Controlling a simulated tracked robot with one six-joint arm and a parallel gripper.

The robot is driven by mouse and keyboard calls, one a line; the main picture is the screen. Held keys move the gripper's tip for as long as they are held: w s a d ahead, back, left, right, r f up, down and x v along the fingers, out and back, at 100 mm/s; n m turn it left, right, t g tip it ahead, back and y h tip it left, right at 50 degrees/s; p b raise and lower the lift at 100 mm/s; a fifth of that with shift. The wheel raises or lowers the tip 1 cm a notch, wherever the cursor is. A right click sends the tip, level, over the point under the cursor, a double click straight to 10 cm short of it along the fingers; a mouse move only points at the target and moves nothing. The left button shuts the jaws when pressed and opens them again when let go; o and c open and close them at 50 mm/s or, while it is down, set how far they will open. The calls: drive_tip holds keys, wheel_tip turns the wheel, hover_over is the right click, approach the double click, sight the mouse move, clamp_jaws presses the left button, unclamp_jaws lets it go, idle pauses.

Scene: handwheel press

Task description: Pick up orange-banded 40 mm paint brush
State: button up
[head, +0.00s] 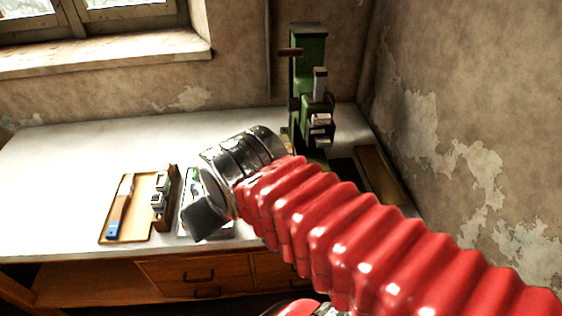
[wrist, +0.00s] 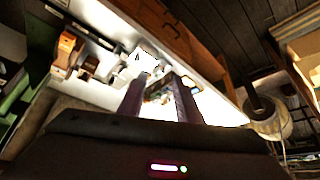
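A brush-like tool (head: 120,207) lies on a tan tray (head: 145,232) at the left of the white bench. It has a brown middle, a pale part and a blue end. I cannot make out an orange band on it, and no orange-banded brush can be told in either view. My gripper (head: 205,216) is above the bench, to the right of the tray and apart from it. In the wrist view my gripper (wrist: 160,88) has its two dark fingers apart, with nothing seen held. Small things beyond the fingertips are too blurred to name.
A wooden block with small metal-and-white pieces (head: 158,200) stands at the tray's right side. A green flat item (head: 190,186) lies partly hidden behind my gripper. The green press (head: 308,60) stands at the back. The bench's left part (head: 60,180) is clear.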

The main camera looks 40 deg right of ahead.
drive_tip(key=o, duration=0.3)
drive_tip(key=shift+w+d, duration=0.15)
drive_tip(key=shift+d, duration=0.05)
drive_tip(key=shift+o, duration=0.3)
drive_tip(key=w+d+m+h, duration=0.1)
drive_tip(key=w+d+m, duration=0.2)
drive_tip(key=d, duration=0.8)
drive_tip(key=shift+w+d+m+g+h, duration=0.15)
drive_tip(key=shift+w+m+g+h, duration=0.2)
drive_tip(key=shift+w, duration=0.7)
drive_tip(key=d+f+m+g, duration=0.1)
drive_tip(key=d+f+m, duration=0.1)
drive_tip(key=d, duration=1)
drive_tip(key=shift+w+d+m+h, duration=0.35)
drive_tip(key=shift+d+m+h, duration=0.1)
drive_tip(key=shift+m, duration=0.1)
drive_tip(key=shift+x, duration=4.35)
drive_tip(key=shift+s+a, duration=0.1)
